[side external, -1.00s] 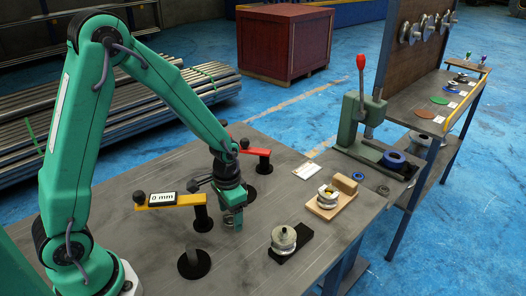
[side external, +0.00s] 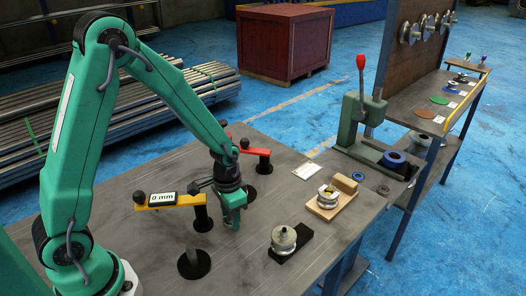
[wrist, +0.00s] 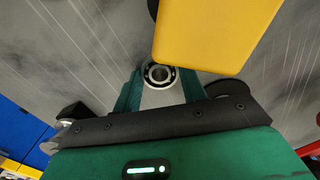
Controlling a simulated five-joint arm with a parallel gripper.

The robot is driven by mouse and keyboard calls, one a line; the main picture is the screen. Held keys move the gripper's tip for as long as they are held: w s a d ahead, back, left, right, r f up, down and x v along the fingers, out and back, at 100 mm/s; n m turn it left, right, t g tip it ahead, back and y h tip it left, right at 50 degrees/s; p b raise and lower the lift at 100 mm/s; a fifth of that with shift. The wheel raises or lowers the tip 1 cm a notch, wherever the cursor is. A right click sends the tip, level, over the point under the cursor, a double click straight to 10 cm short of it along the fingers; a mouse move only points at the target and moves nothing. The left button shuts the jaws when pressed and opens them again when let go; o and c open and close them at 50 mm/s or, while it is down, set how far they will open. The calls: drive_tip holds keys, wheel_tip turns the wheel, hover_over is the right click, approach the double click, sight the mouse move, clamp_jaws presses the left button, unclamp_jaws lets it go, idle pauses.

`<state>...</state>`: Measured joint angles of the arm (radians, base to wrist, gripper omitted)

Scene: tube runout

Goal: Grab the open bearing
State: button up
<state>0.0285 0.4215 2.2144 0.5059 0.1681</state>
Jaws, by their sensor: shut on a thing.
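The open bearing (wrist: 159,75) is a small steel ring with a dark ball track, seen at the centre of the wrist view. My gripper (wrist: 157,83) has its two green fingers on either side of the bearing and is shut on it. In the side external view my gripper (side external: 233,220) points down at the grey table, its tips at or close to the surface. The bearing is hidden there by the fingers. I cannot tell whether it still touches the table.
A yellow gauge bar with a "0 mm" display (side external: 170,200) stands just left of my gripper, with a red bar (side external: 252,151) behind. A black round stand (side external: 194,264) is in front. Rollers on a black block (side external: 283,239) and a wooden block (side external: 327,207) stand right. A green press (side external: 360,130) stands beyond.

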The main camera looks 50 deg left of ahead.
drive_tip(key=shift+r, duration=0.15)
drive_tip(key=shift+r, duration=0.8)
wheel_tip(320, 180, up, 2)
drive_tip(key=shift+r, duration=0.1)
drive_tip(key=s+d+r, duration=0.6)
drive_tip(key=d+r, duration=0.1)
drive_tip(key=d, duration=0.3)
drive_tip(key=shift+s, duration=0.15)
drive_tip(key=shift+a, duration=0.1)
